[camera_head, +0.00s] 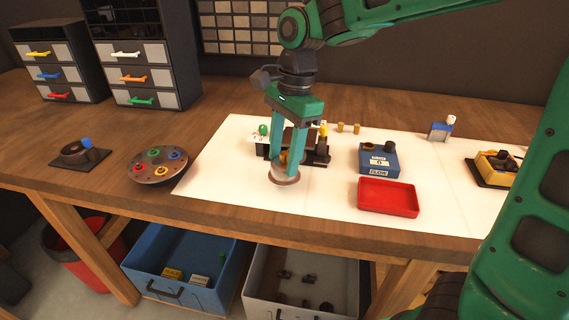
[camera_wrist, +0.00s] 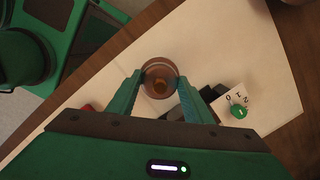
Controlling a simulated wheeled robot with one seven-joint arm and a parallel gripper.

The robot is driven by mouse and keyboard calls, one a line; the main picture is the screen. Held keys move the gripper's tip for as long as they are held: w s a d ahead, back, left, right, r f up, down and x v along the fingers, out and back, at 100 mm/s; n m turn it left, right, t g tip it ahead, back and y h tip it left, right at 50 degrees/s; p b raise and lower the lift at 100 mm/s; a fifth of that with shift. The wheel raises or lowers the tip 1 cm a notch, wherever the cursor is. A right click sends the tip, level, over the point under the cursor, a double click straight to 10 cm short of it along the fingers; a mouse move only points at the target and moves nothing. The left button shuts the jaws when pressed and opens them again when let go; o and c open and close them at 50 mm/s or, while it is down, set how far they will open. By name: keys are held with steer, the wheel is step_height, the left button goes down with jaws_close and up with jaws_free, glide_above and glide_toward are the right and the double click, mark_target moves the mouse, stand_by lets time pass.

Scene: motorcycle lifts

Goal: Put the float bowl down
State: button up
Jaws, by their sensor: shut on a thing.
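The float bowl (camera_wrist: 159,82) is a small round see-through brownish cup. In the wrist view it sits between the two fingertips of my gripper (camera_wrist: 160,88). In the head view my green gripper (camera_head: 287,165) points down over the white mat (camera_head: 235,170), and the bowl (camera_head: 285,178) shows at its fingertips, partly hidden by them. My gripper is shut on the bowl. The bowl is at or just above the mat; I cannot tell whether it touches.
A dark device (camera_head: 320,152) stands close behind and right of my gripper. A red tray (camera_head: 388,198) and a blue box (camera_head: 379,159) lie to the right. A round dish with coloured rings (camera_head: 157,166) is at left. The mat's front left is clear.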

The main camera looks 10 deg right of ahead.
mark_target(285, 161)
steer(key=shift+f, duration=1.45)
steer(key=o, duration=1.1)
steer(key=shift+f, duration=0.1)
step_height(285, 161, up, 12)
steer(key=d, duration=0.1)
steer(key=shift+w+d, duration=0.35)
